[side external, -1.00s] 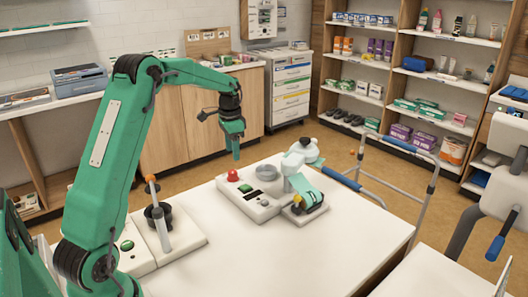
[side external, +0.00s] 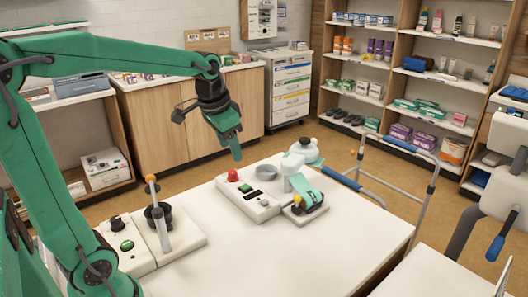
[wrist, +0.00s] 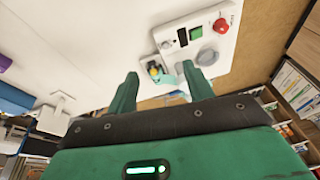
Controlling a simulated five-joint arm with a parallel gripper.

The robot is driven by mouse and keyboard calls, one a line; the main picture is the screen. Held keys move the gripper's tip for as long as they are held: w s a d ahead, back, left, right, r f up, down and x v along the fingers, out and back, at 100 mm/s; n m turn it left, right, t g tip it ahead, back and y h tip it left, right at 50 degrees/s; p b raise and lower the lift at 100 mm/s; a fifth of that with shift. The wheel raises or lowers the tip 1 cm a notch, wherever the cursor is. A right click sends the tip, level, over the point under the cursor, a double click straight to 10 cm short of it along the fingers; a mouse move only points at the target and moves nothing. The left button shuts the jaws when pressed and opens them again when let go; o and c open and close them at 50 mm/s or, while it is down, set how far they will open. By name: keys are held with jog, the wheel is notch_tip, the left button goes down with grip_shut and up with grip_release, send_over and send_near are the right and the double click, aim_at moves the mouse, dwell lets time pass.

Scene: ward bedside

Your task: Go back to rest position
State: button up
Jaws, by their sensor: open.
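My gripper (side external: 230,143) is green with dark joints and hangs above the far left edge of the white table (side external: 290,250), apart from everything on it. In the wrist view my gripper (wrist: 159,76) shows two green fingers spread apart with nothing between them. The white device (side external: 256,201) with a red button (side external: 233,175) stands on the table, to the right of and below my gripper. The device also shows beyond the fingers in the wrist view (wrist: 215,62). My forearm slopes down to the right from an elbow at the left edge of the side view.
A teal-topped item (side external: 306,196) sits beside the device. Wooden cabinets (side external: 165,125) stand behind, and a walker frame (side external: 400,190) stands at the right. The table's front is clear.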

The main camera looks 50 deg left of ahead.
jog(key=s+d+f+t, duration=0.1)
jog(key=s+d, duration=0.3)
jog(key=s, duration=0.2)
jog(key=s+d+f+n+t, duration=0.1)
jog(key=s+d, duration=0.3)
jog(key=s, duration=0.3)
jog(key=shift+s+h, duration=0.15)
jog(key=shift+h, duration=0.15)
jog(key=shift+f, duration=0.1)
dwell(0.4)
